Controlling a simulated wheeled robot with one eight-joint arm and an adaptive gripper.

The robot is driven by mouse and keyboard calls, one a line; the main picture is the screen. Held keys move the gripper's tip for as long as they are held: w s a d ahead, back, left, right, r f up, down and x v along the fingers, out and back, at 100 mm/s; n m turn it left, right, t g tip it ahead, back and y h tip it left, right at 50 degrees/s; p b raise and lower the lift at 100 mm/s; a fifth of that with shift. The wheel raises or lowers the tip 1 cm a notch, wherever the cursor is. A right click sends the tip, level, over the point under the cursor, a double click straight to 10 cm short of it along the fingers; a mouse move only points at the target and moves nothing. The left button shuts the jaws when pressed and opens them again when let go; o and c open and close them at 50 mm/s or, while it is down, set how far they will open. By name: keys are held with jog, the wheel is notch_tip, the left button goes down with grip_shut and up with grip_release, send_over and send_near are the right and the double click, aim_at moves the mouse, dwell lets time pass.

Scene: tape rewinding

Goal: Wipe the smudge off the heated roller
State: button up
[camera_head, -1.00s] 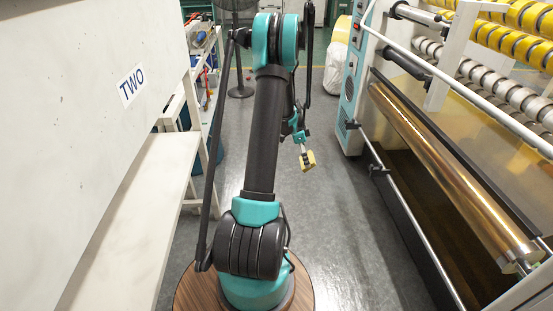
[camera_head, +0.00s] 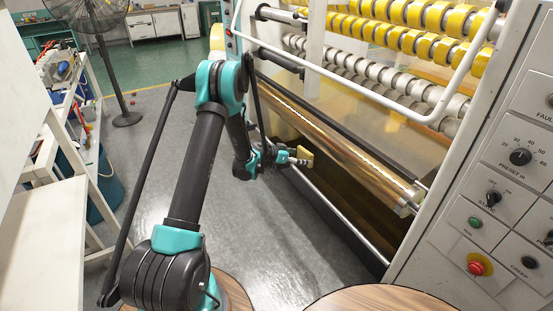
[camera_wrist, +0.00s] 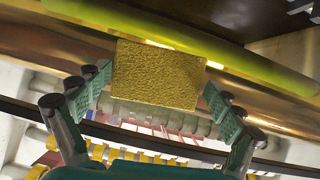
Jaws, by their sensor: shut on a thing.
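My gripper (camera_head: 290,158) is shut on a yellow sponge-like block (camera_head: 305,158). In the wrist view the block (camera_wrist: 160,72) sits between the two green finger pads of my gripper (camera_wrist: 158,92). The heated roller (camera_head: 345,152) is the shiny copper-gold cylinder running along the machine's front. In the head view the block is in front of the roller, toward its far half. The roller also shows behind the block in the wrist view (camera_wrist: 280,112). I cannot tell whether the block touches it. I cannot make out a smudge on the roller.
A long metal bar (camera_head: 335,212) runs low in front of the roller. A white tubular rail (camera_head: 345,82) crosses above it. A control panel (camera_head: 515,190) stands at the right. A white shelf (camera_head: 40,215) and a fan (camera_head: 125,118) are at the left. Grey floor lies between.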

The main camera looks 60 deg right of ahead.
aim_at(306, 157)
jog(key=s, duration=0.1)
jog(key=s+d, duration=0.1)
jog(key=s, duration=0.1)
jog(key=shift+s+d+r, duration=0.15)
jog(key=shift+s, duration=0.05)
jog(key=shift+s+d, duration=0.5)
jog(key=shift+d, duration=0.3)
jog(key=shift+s+d, duration=0.55)
jog(key=shift+d, duration=0.25)
jog(key=shift+s+d, duration=0.5)
jog(key=shift+d, duration=0.3)
jog(key=shift+s+d, duration=0.55)
jog(key=shift+d, duration=0.3)
jog(key=shift+s+a, duration=1)
jog(key=shift+s, duration=0.25)
jog(key=shift+s+a, duration=0.35)
jog(key=shift+s, duration=0.35)
jog(key=shift+s+a, duration=0.35)
jog(key=shift+s, duration=0.35)
jog(key=shift+s+a, duration=0.6)
jog(key=shift+s, duration=0.25)
jog(key=shift+s+a, duration=0.55)
jog(key=shift+s, duration=0.3)
jog(key=shift+s+a, duration=0.6)
jog(key=shift+s, duration=0.25)
jog(key=shift+w, duration=0.1)
